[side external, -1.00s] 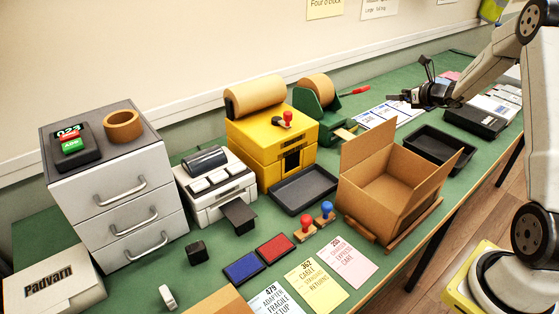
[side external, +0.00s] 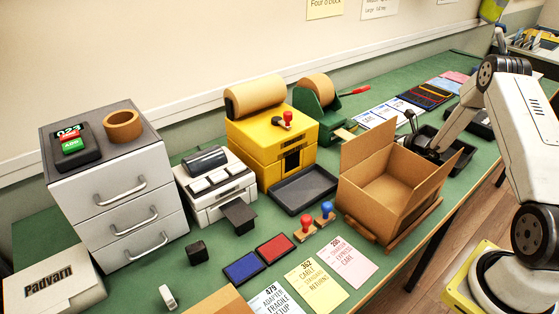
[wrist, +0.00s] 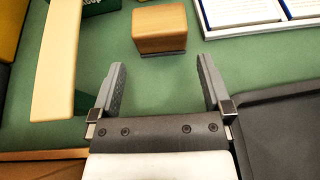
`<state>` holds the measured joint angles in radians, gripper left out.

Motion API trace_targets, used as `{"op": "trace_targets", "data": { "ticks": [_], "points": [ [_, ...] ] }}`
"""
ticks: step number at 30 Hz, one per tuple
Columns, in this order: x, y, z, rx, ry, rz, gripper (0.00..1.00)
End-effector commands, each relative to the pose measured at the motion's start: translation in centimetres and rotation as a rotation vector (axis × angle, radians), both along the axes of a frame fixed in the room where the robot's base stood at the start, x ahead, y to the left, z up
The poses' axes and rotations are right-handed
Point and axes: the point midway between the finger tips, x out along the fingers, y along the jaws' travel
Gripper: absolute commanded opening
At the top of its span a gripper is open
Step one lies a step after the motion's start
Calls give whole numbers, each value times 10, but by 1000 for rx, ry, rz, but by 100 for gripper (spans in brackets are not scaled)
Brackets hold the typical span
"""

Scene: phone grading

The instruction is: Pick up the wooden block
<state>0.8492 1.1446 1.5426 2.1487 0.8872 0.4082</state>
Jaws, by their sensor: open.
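The wooden block (wrist: 160,27) lies on the green table at the top middle of the wrist view. It is a light brown block with a dark layer along its lower edge. My gripper (wrist: 160,68) is open and empty, and its two fingers point toward the block. The block lies ahead of the fingertips, apart from them and roughly centred between them. In the side view my gripper (side external: 420,146) is low behind the open carton, near the black tray; its fingers are partly hidden there. I cannot clearly make out the block in the side view.
The open carton (side external: 390,205) stands in front of my gripper. A black tray (wrist: 285,125) is at right in the wrist view, with white framed cards (wrist: 240,12) above it. A green tape dispenser (side external: 318,108) and yellow machine (side external: 265,145) stand to the left.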

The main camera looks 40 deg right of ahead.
Motion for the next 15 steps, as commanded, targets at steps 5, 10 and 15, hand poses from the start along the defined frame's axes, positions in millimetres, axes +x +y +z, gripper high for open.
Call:
{"op": "trace_targets", "data": {
  "ticks": [5,10,15],
  "points": [
    [11,0,-5,1,2,2,100],
    [20,-1,-9,0,1,1,100],
    [23,-1,-9,1,1,1,100]
  ]
}}
